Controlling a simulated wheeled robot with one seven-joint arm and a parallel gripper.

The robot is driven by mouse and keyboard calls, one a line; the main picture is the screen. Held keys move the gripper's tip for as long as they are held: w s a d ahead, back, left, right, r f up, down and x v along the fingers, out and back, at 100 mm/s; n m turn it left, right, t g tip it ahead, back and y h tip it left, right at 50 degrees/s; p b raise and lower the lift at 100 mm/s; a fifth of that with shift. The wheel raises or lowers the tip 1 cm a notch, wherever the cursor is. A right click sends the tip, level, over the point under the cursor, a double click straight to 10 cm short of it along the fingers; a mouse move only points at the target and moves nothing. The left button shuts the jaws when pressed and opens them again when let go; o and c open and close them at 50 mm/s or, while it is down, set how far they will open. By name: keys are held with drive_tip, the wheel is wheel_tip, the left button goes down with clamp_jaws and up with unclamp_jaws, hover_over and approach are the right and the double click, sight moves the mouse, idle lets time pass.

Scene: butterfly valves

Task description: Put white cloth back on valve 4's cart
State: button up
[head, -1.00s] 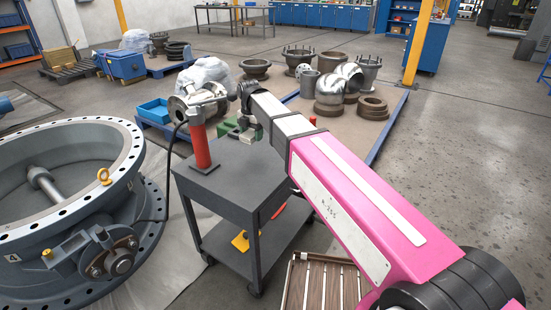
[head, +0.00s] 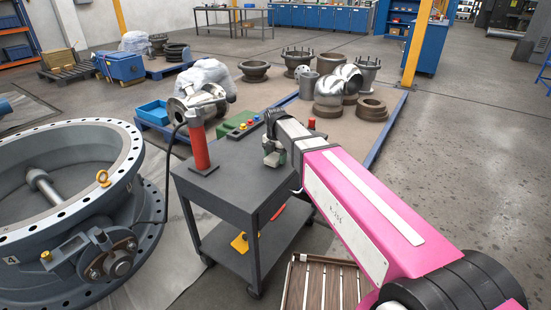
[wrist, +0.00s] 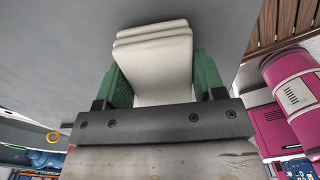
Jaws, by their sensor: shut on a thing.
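Valve 4 (head: 60,240) is the large grey ringed valve at the left of the head view, with a "4" label on its flange. Its dark grey cart (head: 235,190) stands just right of it. My gripper (head: 272,155) is over the cart top's far right part. In the wrist view its green fingers (wrist: 160,75) are shut on the folded white cloth (wrist: 152,42). The cloth is stacked in several layers, with the grey cart top (wrist: 60,50) beyond it. I cannot tell whether the cloth touches the top. In the head view the gripper mostly hides the cloth.
The middle and front of the top are clear. A yellow item (head: 240,242) lies on the lower shelf. A slatted wooden pallet (head: 318,285) lies right of the cart.

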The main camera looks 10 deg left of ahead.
sight(275, 155)
drive_tip(key=shift+f, duration=0.3)
drive_tip(key=shift+f, duration=0.1)
drive_tip(key=o, duration=0.9)
wheel_tip(275, 155, up, 12)
drive_tip(key=s+d+f+m, duration=0.3)
drive_tip(key=d+f+m, duration=0.4)
drive_tip(key=d+m, duration=0.3)
drive_tip(key=s+d+f+m, duration=0.4)
drive_tip(key=d+f+m, duration=0.4)
drive_tip(key=d+m, duration=0.3)
drive_tip(key=s+d+f+m, duration=0.4)
drive_tip(key=d+f+m, duration=0.4)
drive_tip(key=d, duration=0.7)
drive_tip(key=shift+m, duration=1.2)
